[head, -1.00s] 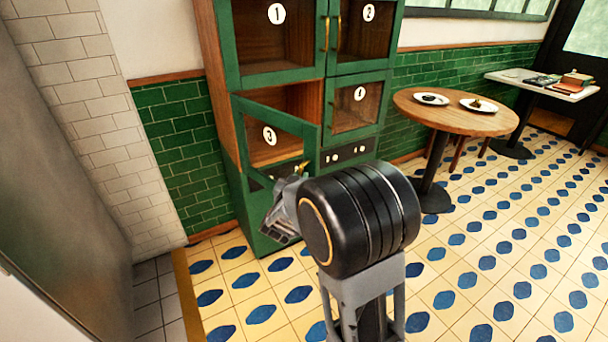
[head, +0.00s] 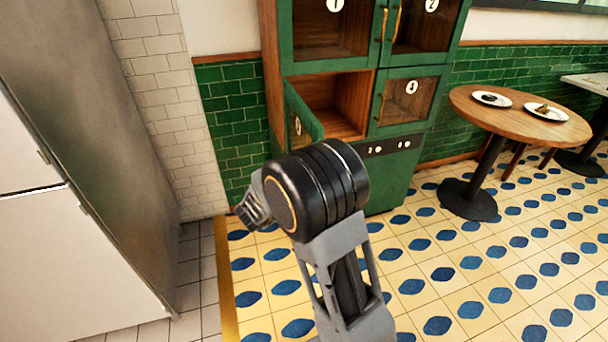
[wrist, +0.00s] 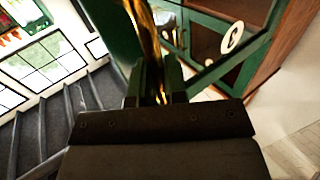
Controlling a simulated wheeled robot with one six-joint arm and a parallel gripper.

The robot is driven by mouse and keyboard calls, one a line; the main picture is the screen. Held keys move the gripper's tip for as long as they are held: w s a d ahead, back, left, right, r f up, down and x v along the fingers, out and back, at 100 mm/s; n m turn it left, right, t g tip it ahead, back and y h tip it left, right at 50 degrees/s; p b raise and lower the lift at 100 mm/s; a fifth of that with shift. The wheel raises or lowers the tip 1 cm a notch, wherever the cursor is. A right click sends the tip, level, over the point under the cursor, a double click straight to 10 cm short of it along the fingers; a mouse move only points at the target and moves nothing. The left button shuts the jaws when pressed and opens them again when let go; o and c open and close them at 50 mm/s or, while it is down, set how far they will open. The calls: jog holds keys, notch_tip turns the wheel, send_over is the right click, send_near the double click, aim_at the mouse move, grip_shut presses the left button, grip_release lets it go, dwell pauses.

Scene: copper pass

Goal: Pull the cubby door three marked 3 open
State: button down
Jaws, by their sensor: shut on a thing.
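The cubby door marked 3 (head: 300,120) stands wide open in the head view, swung out on its left side and seen nearly edge-on. The cubby behind it (head: 340,100) shows its wooden inside, with nothing seen in it. In the wrist view the brass handle (wrist: 146,38) runs down between the fingers of my gripper (wrist: 160,95), which is shut on it. A green door frame (wrist: 110,30) is beside the handle there. In the head view my own arm hides the fingers and the handle.
Doors 1 (head: 330,30), 2 (head: 428,30) and 4 (head: 408,100) are shut. A round table (head: 520,115) with two plates stands to the right. A large pale cabinet (head: 70,260) is at the left. Tiled floor (head: 440,290) is clear at the right front.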

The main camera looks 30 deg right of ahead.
jog(key=c, duration=1.2)
grip_release()
jog(key=p+v, duration=0.1)
jog(key=v, duration=1.3)
